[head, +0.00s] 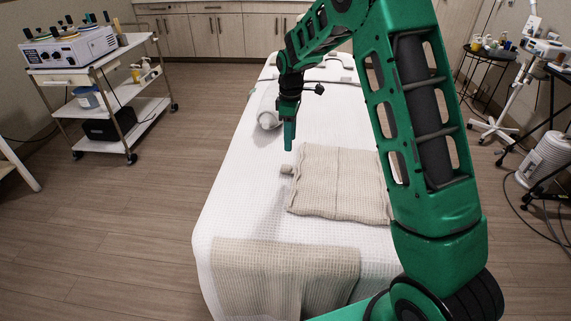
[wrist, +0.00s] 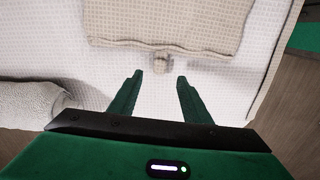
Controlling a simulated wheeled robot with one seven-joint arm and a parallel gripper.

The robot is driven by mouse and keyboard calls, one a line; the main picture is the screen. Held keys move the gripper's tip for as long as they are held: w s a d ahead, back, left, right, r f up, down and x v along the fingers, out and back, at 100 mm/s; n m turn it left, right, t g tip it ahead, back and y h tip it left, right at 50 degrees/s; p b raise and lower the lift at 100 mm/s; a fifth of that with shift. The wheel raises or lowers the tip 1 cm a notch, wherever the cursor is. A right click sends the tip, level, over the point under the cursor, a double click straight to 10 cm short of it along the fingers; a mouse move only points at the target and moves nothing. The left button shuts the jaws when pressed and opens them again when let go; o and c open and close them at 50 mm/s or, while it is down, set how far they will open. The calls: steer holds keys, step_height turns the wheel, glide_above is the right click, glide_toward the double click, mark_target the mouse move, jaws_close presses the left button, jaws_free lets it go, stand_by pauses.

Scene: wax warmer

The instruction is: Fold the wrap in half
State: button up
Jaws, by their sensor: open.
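The wrap (head: 333,184) is a beige ribbed cloth lying flat on the white bed, with a crease or seam line across its middle. A small tab (head: 287,169) sticks out from its left edge. In the wrist view the wrap (wrist: 165,22) fills the top, and the tab (wrist: 162,63) points toward me. My gripper (head: 289,148) points down just left of the wrap, on the tab's side. In the wrist view my gripper (wrist: 158,73) is open and empty, with the tab lined up between and just beyond its fingertips. I cannot tell its exact height above the sheet.
The bed (head: 240,215) has a white waffle cover. A rolled white towel (head: 268,107) lies near its left edge, behind my gripper. A beige blanket (head: 285,270) hangs over the near end. A trolley (head: 105,90) stands at left.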

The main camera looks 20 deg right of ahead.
mark_target(288, 166)
steer(key=f, duration=1.1)
steer(key=shift+w+a+f, duration=0.15)
steer(key=shift+w+a, duration=0.1)
steer(key=shift+c, duration=0.4)
